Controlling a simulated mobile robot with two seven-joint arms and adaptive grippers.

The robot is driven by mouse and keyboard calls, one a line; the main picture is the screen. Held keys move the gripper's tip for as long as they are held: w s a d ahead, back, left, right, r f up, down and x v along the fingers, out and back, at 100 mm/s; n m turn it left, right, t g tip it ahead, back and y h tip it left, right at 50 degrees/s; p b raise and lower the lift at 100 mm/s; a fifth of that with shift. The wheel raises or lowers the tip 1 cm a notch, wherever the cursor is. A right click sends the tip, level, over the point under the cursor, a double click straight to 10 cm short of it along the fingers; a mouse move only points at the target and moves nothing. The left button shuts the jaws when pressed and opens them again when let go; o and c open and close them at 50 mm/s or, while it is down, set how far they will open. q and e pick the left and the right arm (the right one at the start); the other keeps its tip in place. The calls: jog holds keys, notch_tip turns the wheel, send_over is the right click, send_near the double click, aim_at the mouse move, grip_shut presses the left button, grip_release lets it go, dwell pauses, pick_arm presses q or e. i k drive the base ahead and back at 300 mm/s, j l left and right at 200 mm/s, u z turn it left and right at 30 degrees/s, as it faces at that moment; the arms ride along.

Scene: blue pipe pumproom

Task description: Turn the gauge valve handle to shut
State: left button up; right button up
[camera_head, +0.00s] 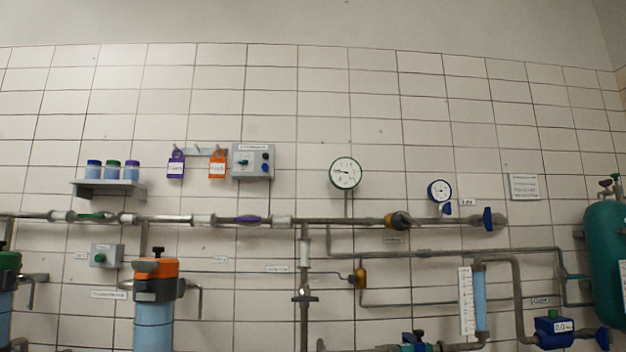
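A round white gauge with a dark green rim (345,173) stands on a thin stem above the horizontal grey pipe. A smaller gauge with a blue rim (439,190) stands further right. A small blue handle (446,209) sits just under the smaller gauge, beside a small label (467,202) too small to read. This handle may be the gauge valve handle; I cannot tell its exact angle. Neither of my grippers shows in the head view.
The horizontal pipe (270,221) runs along the tiled wall and carries a green handle (90,215), a purple handle (246,219) and a blue end handle (488,219). A shelf (108,190) with bottles is at left. A green tank (606,260) stands at right.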

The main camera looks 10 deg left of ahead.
aim_at(447, 207)
jog(key=i+j+z, duration=0.2)
jog(key=i, duration=0.3)
jog(key=i+j+z, duration=0.2)
jog(key=i, duration=0.3)
jog(key=j, duration=0.1)
